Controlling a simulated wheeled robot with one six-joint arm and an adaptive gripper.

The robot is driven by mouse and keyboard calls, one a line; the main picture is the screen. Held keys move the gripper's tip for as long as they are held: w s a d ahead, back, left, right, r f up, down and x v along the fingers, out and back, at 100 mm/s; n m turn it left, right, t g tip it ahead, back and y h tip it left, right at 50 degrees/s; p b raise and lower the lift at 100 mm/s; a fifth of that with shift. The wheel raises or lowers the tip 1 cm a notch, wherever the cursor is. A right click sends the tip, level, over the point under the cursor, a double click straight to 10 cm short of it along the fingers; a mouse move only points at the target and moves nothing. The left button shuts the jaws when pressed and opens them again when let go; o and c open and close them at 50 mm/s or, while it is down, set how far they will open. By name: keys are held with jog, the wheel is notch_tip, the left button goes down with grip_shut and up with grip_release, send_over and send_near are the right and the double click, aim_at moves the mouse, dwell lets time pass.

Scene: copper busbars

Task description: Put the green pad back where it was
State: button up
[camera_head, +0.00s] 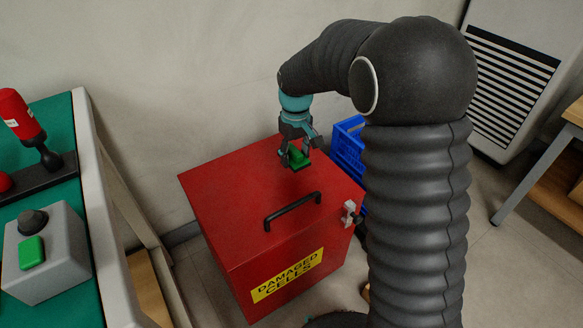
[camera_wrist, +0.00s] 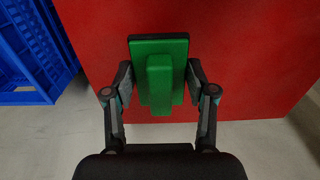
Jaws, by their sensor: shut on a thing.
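The green pad (camera_head: 297,157) is between the fingers of my gripper (camera_head: 298,150), over the top of the red box marked "DAMAGED CELLS" (camera_head: 225,180). In the wrist view the pad (camera_wrist: 159,75) has a raised green block on a flat green plate with a dark edge. My gripper (camera_wrist: 160,88) is shut on it from both sides. I cannot tell whether the pad touches the lid or hangs just above it. Another green pad or button (camera_head: 31,252) shows on a grey box at the left.
The red box has a black handle (camera_head: 292,211) on its lid and a latch (camera_head: 350,212) at its right side. A blue crate (camera_head: 347,150) stands behind it. A green-topped bench (camera_head: 62,125) at the left holds the grey control box (camera_head: 66,250) and a red-topped lever (camera_head: 18,114).

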aim_at(291, 174)
jog(key=shift+s+a+f, duration=0.2)
jog(key=shift+a+f, duration=0.15)
jog(key=shift+a, duration=0.15)
jog(key=shift+f, duration=1.95)
jog(key=shift+f, duration=0.1)
jog(key=o, duration=1.3)
